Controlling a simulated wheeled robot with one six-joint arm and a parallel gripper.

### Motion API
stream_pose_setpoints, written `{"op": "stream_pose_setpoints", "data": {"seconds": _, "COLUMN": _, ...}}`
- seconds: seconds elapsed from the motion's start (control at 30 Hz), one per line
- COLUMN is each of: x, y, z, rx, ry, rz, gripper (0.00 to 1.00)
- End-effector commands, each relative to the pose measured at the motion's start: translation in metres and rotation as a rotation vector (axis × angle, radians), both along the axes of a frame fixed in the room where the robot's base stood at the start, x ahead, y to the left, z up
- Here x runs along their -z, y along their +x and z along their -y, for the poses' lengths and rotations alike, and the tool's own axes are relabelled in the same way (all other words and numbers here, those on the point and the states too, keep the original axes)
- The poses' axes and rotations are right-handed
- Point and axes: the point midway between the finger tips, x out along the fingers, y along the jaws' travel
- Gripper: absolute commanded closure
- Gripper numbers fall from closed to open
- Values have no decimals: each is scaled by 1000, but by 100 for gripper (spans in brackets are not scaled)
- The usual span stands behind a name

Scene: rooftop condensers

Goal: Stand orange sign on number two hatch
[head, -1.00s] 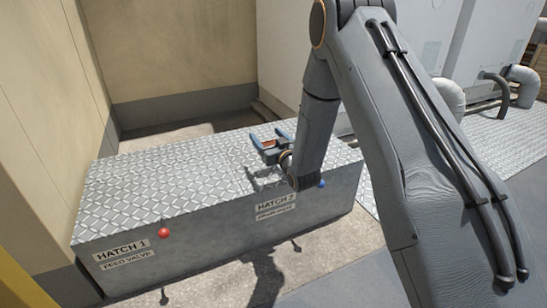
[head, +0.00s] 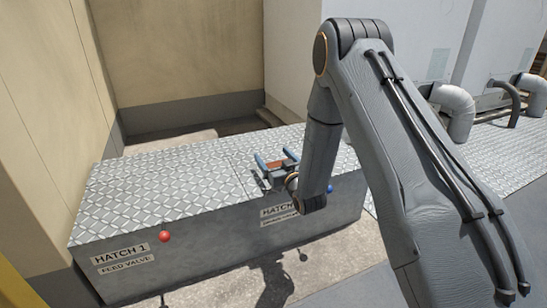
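The hatch 2 end of the low metal box (head: 335,165) is the right part of its diamond-plate top, with a HATCH 2 label (head: 272,211) on the front, partly hidden by my arm. My gripper (head: 275,156) is over this end, its two blue fingers apart, with bare plate showing between the tips. A small orange-brown patch (head: 281,167) shows between the fingers near their base; I cannot tell whether it is part of the gripper or something else. No orange sign can be clearly made out. I cannot tell the gripper's height above the plate.
The hatch 1 end (head: 130,200) lies left, with its label (head: 120,254) and a red ball (head: 165,236) on the front. A blue ball (head: 330,188) is by hatch 2. Walls stand left and behind. Pipes (head: 455,108) are at right. The left plate is bare.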

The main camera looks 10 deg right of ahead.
Motion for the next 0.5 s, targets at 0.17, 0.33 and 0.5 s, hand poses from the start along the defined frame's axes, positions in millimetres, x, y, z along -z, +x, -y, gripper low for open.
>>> {"op": "stream_pose_setpoints", "data": {"seconds": 0.17, "x": 0, "y": 0, "z": 0, "rx": 0, "ry": 0, "rz": 0, "gripper": 12}}
{"op": "stream_pose_setpoints", "data": {"seconds": 0.33, "x": -2, "y": 0, "z": 0, "rx": 0, "ry": 0, "rz": 1, "gripper": 12}}
{"op": "stream_pose_setpoints", "data": {"seconds": 0.5, "x": -4, "y": -12, "z": 5, "rx": 1, "ry": 1, "rz": -1, "gripper": 12}}
